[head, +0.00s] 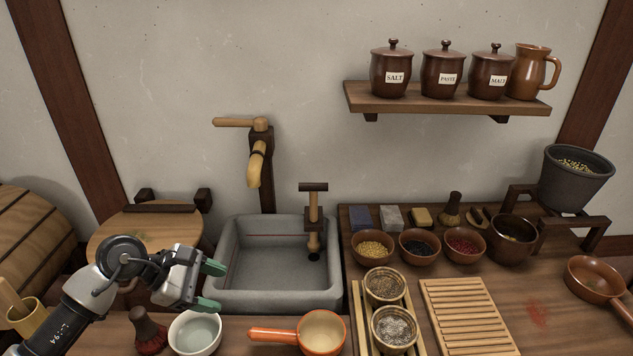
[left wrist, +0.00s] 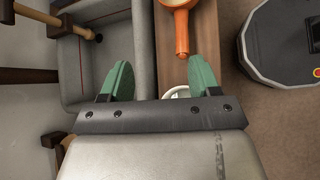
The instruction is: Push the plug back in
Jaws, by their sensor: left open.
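The wooden plug (head: 313,222) has a dark T-shaped handle and stands upright at the back right of the grey stone sink (head: 232,262). Its lower end is beside a dark round hole in the sink; I cannot tell how far it reaches in. In the left wrist view the plug (left wrist: 66,24) and the sink (left wrist: 143,45) show at the upper left. My left gripper (head: 212,287) is open and empty at the sink's left front edge, well apart from the plug. Its green fingers also show in the left wrist view (left wrist: 160,72). My right gripper is out of view.
A wooden spout (head: 257,162) hangs over the back of the sink. A white bowl (head: 195,334), a dark red brush (head: 148,332) and an orange-handled pan (head: 322,333) stand in front. Several bowls and a slatted board (head: 467,316) crowd the counter to the right.

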